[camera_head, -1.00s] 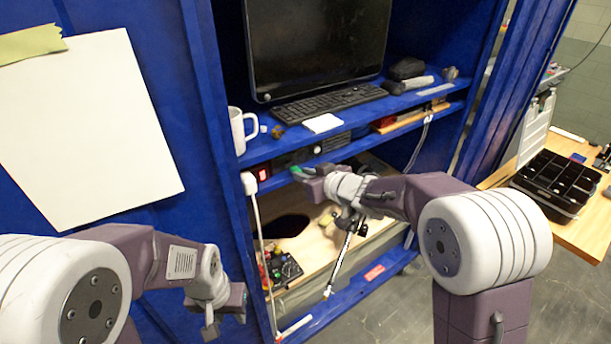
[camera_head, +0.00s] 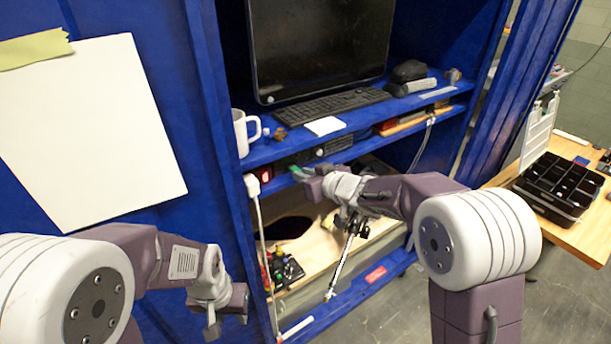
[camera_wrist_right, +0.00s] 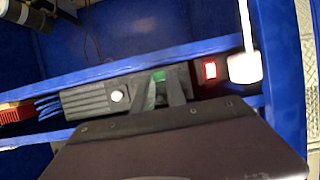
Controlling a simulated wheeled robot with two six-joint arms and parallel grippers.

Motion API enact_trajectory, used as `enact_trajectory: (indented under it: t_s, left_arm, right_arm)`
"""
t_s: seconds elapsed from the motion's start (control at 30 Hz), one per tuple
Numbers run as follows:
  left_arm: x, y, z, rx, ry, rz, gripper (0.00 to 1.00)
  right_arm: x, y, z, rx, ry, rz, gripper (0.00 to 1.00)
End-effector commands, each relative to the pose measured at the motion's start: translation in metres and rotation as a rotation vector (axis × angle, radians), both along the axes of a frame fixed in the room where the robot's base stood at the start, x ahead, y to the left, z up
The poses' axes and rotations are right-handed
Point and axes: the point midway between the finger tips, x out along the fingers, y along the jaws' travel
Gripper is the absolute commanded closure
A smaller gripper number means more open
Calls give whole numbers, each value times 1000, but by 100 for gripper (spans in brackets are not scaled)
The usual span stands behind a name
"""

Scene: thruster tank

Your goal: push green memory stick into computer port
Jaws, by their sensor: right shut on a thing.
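The green memory stick (camera_wrist_right: 159,88) is between the fingertips of my right gripper (camera_wrist_right: 165,92), which is shut on it. In the head view, the green stick (camera_head: 296,171) shows at the tip of my right gripper (camera_head: 305,173). The tip is in front of the slim black computer (camera_wrist_right: 90,97), which lies in the narrow bay under the keyboard shelf. The port is hidden behind the stick and fingers; I cannot tell whether the stick touches it. My left gripper (camera_head: 238,300) hangs low at the left, away from the computer; its jaws are unclear.
A red lit switch (camera_wrist_right: 210,70) and a white plug (camera_wrist_right: 245,68) with a cable are close beside my right gripper. Blue shelf edges lie above and below the bay. A white mug (camera_head: 243,131), keyboard (camera_head: 330,106) and monitor (camera_head: 318,45) stand on the shelf above.

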Motion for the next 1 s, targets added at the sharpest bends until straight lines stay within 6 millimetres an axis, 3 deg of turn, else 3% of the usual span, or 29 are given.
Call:
enact_trajectory:
  t_s: [0.8, 0.83, 0.9, 1.0]
  left_arm:
    - [0, 0, 3, 0, 0, 0, 64]
    - [0, 0, 3, 0, 0, 0, 64]
    - [0, 0, 3, 0, 0, 0, 64]
    - [0, 0, 3, 0, 0, 0, 64]
  right_arm:
    - [5, 4, 0, 0, 0, 0, 100]
    - [5, 4, 0, 0, 0, 0, 78]
    - [5, 4, 0, 0, 0, 0, 58]
    - [5, 4, 0, 0, 0, 0, 58]
